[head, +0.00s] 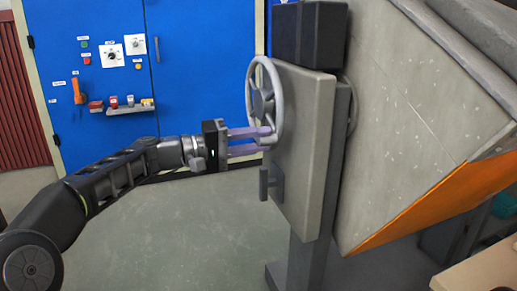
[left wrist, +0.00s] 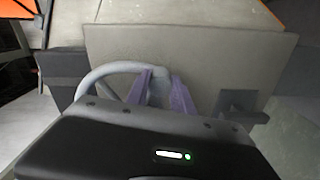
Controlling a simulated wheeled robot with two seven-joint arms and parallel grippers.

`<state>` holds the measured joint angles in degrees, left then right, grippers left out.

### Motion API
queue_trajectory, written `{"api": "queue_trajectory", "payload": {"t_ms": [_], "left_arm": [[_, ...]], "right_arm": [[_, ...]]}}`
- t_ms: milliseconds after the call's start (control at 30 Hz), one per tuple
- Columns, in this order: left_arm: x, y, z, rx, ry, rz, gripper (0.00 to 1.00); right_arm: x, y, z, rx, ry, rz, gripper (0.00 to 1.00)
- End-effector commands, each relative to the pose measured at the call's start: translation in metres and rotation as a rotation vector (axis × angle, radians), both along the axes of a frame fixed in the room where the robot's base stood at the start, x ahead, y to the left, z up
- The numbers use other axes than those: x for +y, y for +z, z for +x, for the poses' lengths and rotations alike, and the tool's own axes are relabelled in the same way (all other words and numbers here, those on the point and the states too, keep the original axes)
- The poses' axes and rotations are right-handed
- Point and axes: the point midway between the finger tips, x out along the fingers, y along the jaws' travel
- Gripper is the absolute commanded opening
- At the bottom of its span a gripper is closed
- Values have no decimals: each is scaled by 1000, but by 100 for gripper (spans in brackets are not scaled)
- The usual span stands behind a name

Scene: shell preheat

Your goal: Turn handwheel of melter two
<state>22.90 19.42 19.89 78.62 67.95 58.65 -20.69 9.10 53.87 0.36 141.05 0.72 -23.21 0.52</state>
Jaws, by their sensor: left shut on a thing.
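A grey handwheel (head: 251,94) with a dark hub is mounted on the left face of a grey upright panel (head: 308,150). My left gripper (head: 268,139) reaches in from the left and its purple fingers are shut on the lower rim of the wheel. In the left wrist view the handwheel (left wrist: 100,76) curves in from the left to the fingers (left wrist: 162,88), with the panel (left wrist: 200,50) behind. The fingers hide the gripped part of the rim. My right gripper is not in view. I see no label telling which melter this is.
A small dark handle (head: 270,186) sticks out of the panel below the wheel. A big grey hopper-like body with an orange edge (head: 430,205) stands at right. A blue cabinet (head: 200,60) with switches is behind. The floor (head: 180,225) at left is clear.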

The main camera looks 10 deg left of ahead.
Motion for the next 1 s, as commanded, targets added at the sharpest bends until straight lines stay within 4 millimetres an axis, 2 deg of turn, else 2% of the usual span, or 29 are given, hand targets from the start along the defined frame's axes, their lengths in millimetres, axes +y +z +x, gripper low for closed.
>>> {"api": "queue_trajectory", "payload": {"t_ms": [33, 567, 600, 833, 1000], "left_arm": [[-1, -7, 0, -8, -4, 8, 0], [1, -7, 2, -34, -5, 27, 0], [1, -7, 2, -34, -4, 26, 30], [1, -6, 2, -36, -3, 26, 48], [1, -5, 2, -36, -2, 25, 50]], "right_arm": [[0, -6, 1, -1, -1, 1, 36], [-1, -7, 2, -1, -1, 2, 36], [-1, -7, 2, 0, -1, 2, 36], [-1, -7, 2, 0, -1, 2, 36], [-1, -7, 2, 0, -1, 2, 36]]}}
